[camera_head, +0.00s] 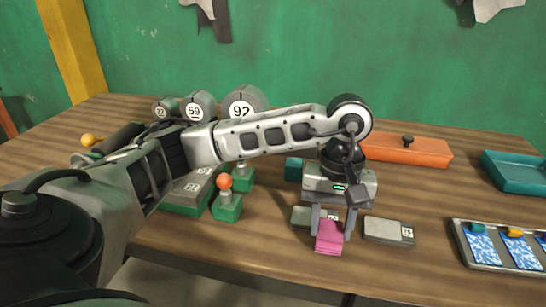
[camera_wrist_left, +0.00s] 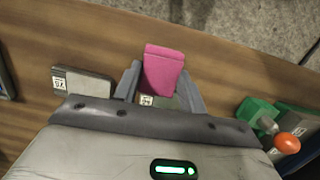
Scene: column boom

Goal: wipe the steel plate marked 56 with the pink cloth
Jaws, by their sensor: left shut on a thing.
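My left gripper (camera_head: 332,230) is shut on the pink cloth (camera_head: 328,240) above the table's front part. In the left wrist view the pink cloth (camera_wrist_left: 164,68) sticks out between the two fingers. One small grey steel plate (camera_head: 301,215) lies behind and below the gripper, partly hidden by it. Its label is too small to read surely in the left wrist view (camera_wrist_left: 147,101). A second grey plate (camera_head: 388,231) lies just right of the gripper, its number also unclear. I cannot tell whether the cloth touches a plate. My right gripper is not in view.
An orange box (camera_head: 405,151), a teal tray (camera_head: 515,172) and a card tray (camera_head: 500,265) are at right. The table's front edge is close.

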